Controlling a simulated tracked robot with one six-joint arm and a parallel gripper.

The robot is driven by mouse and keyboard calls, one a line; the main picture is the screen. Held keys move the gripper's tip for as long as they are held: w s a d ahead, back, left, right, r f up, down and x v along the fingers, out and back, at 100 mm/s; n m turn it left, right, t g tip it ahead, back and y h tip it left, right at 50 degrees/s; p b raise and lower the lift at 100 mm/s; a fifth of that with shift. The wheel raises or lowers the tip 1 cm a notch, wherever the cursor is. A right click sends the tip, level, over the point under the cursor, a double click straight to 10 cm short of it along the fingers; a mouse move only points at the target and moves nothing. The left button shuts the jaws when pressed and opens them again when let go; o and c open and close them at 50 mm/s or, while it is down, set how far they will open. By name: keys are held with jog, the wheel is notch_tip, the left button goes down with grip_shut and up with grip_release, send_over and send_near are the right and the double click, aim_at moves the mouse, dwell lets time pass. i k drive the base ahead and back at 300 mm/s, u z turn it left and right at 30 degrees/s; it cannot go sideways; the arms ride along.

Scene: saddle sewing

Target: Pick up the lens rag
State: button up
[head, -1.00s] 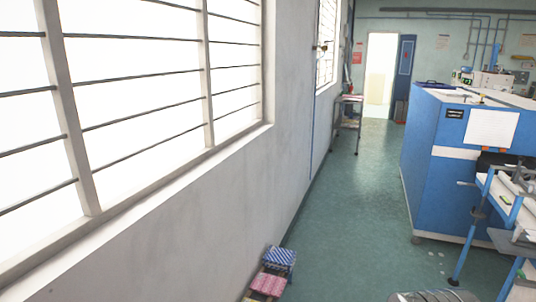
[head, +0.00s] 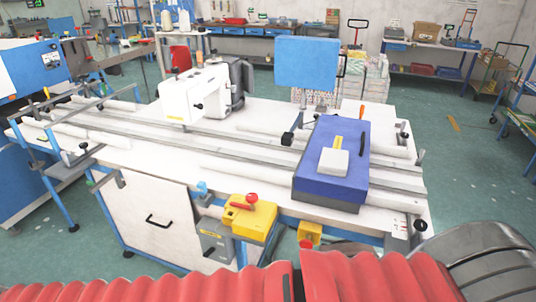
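I cannot make out a lens rag for certain in the head view. A long white machine table (head: 150,150) with rails fills the middle. On its right part lies a blue-purple box (head: 325,190) with a small pale block (head: 333,162) and a thin yellow-orange item (head: 338,141) on top. A white sewing-machine-like head (head: 194,95) stands at the table's back. My gripper is not in view.
A yellow box with a red knob (head: 252,218) sits at the table's front edge. A blue panel (head: 307,64) rises behind. Benches (head: 430,48) line the back wall, and carts (head: 497,68) stand at right. Green floor (head: 465,165) is open right of the table.

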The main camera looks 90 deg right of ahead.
aim_at(333, 162)
jog(key=k, duration=1)
jog(key=z, duration=1)
jog(key=i, duration=0.8)
jog(key=z, duration=1.05)
